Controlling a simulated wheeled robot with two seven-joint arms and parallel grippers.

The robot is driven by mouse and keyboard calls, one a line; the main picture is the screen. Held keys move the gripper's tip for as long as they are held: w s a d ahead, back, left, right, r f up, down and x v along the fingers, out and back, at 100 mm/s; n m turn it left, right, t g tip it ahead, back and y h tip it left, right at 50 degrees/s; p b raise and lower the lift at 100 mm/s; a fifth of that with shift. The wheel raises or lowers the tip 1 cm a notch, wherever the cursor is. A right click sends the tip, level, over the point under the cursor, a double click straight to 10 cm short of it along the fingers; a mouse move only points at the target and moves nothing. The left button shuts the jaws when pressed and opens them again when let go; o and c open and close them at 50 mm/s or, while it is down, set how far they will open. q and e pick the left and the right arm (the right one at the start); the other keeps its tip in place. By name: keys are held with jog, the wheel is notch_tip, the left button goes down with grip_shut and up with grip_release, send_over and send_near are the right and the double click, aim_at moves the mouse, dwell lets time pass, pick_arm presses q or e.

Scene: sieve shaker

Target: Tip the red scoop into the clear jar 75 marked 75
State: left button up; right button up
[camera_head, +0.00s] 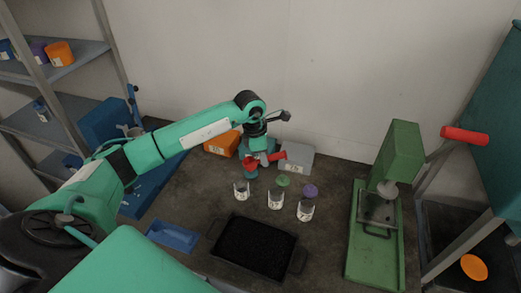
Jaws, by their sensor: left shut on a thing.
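My left gripper (264,158) is at the back of the bench, shut on the red scoop (250,167). Red parts show on both sides of the fingers, and the fingers hide some of the scoop. The scoop is behind and a little above the leftmost clear jar (241,190). Two more clear jars, a middle one (275,201) and a right one (305,211), stand in a slanting row. Their labels are too small to read, so I cannot tell which is marked 75. Whether the scoop holds anything is not visible. My right gripper is not in view.
A black tray (213,232) lies in front of the jars. Green (283,181) and purple (310,190) items sit behind them. An orange bin (220,145) and a grey bin (297,158) stand at the back. A green press (397,160) is at right, a blue tray (172,236) at left.

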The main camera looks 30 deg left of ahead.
pick_arm(q)
jog(key=shift+f+y, duration=0.15)
jog(key=shift+y, duration=0.25)
jog(key=shift+w+d+g+y+p, duration=0.25)
jog(key=shift+g+y+p, duration=0.15)
jog(key=shift+g+y, duration=0.25)
jog(key=shift+d+f+g+y, duration=0.1)
jog(key=shift+f+g+y, duration=0.05)
jog(key=shift+g+y, duration=0.35)
jog(key=shift+s, duration=0.15)
